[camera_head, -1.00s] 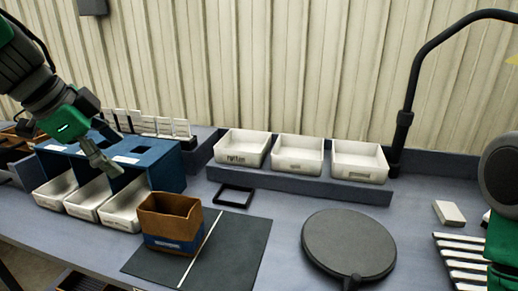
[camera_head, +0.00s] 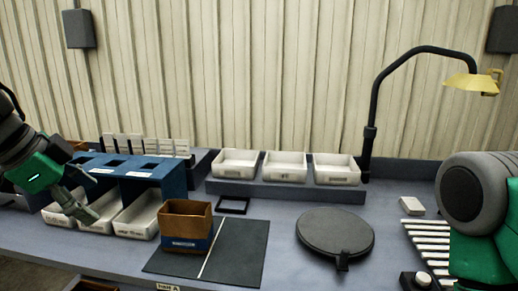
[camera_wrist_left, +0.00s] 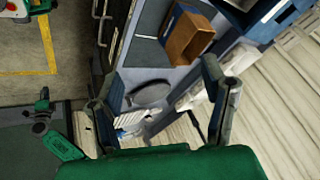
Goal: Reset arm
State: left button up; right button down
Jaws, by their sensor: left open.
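My left gripper (camera_head: 84,206) is at the left of the head view, in front of the white bins under the blue rack (camera_head: 150,180). In the left wrist view its two fingers (camera_wrist_left: 163,88) are spread wide with nothing held between them. The brown and blue box (camera_head: 186,226) stands upright on the dark mat (camera_head: 232,250), to the right of the gripper and apart from it. The box also shows in the left wrist view (camera_wrist_left: 188,40). My right arm shows at the right edge of the head view, but its gripper is out of sight.
Three white trays (camera_head: 285,167) stand on the raised back shelf. A round black plate (camera_head: 335,232) and a small black frame (camera_head: 233,205) lie on the grey table. A lamp (camera_head: 470,82) arches over the right side, above a slatted white rack (camera_head: 428,246).

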pick_arm(q)
jog(key=s+d+f+n+h+b, duration=0.1)
jog(key=s+d+f+n, duration=0.15)
jog(key=f, duration=1.25)
jog(key=s+d+f+n+b, duration=0.15)
jog(key=d+f+n, duration=0.25)
jog(key=f, duration=1.1)
jog(key=s+a+f+n+g+y+b, duration=0.1)
jog(key=s+f+n+g+y, duration=0.3)
jog(key=s+f, duration=1.2)
jog(key=s+g+b, duration=0.1)
jog(key=s, duration=0.2)
jog(key=shift+s+a+f+n, duration=0.15)
jog(key=shift+s+f+n, duration=0.1)
jog(key=shift+f+n, duration=0.1)
pick_arm(e)
jog(key=f, duration=0.3)
jog(key=d+f, duration=0.1)
jog(key=f, duration=0.1)
jog(key=shift+w, duration=0.35)
jog(key=shift+a, duration=0.15)
